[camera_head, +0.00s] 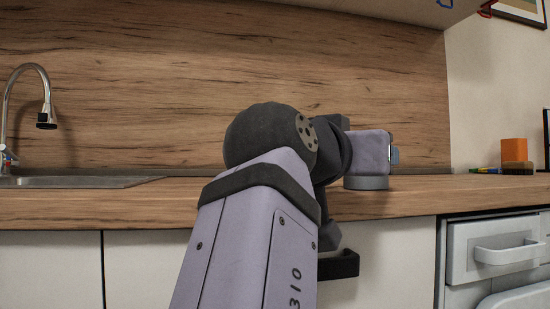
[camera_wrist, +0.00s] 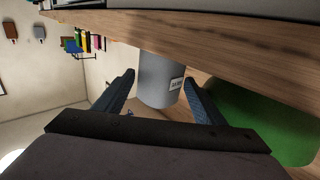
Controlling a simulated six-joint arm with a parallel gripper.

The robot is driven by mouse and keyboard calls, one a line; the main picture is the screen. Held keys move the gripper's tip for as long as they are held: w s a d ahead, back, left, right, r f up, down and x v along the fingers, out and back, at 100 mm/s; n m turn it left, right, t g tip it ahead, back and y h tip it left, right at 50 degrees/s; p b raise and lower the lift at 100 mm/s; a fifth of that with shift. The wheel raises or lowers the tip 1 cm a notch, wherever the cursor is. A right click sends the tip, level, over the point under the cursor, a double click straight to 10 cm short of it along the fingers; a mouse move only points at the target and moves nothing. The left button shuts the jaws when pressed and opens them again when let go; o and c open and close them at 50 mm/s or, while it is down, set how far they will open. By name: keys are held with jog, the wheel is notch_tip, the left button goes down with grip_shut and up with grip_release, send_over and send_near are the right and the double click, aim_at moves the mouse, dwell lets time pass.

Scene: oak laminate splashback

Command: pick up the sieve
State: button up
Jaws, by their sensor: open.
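A grey, round-sided object (camera_wrist: 160,80) with a small white label lies between the finger ends of my gripper (camera_wrist: 159,77) in the wrist view. It is the likeliest sieve, but I see no mesh or handle and cannot be sure. My gripper is open, with one dark blue finger on each side of it; contact is not clear. In the head view, what looks like its grey lower rim (camera_head: 367,183) shows on the counter beneath my lilac wrist, which hides the rest.
The wooden counter (camera_head: 400,200) runs along the splashback, with a sink (camera_head: 80,182) and tap (camera_head: 45,110) at left. An orange block (camera_head: 514,151) stands at far right. A green surface (camera_wrist: 265,120) shows at right in the wrist view.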

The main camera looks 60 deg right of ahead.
jog(key=shift+d+r+p, duration=0.2)
jog(key=shift+d+p, duration=0.45)
jog(key=shift+d, duration=0.45)
jog(key=shift+d+f, duration=0.2)
jog(key=shift+d, duration=0.3)
jog(key=c, duration=0.8)
jog(key=shift+r, duration=0.1)
notch_tip(320, 180, up, 10)
jog(key=p, duration=0.8)
notch_tip(320, 180, up, 58)
jog(key=p, duration=5.8)
jog(key=shift+r+p, duration=0.1)
jog(key=shift+p, duration=0.25)
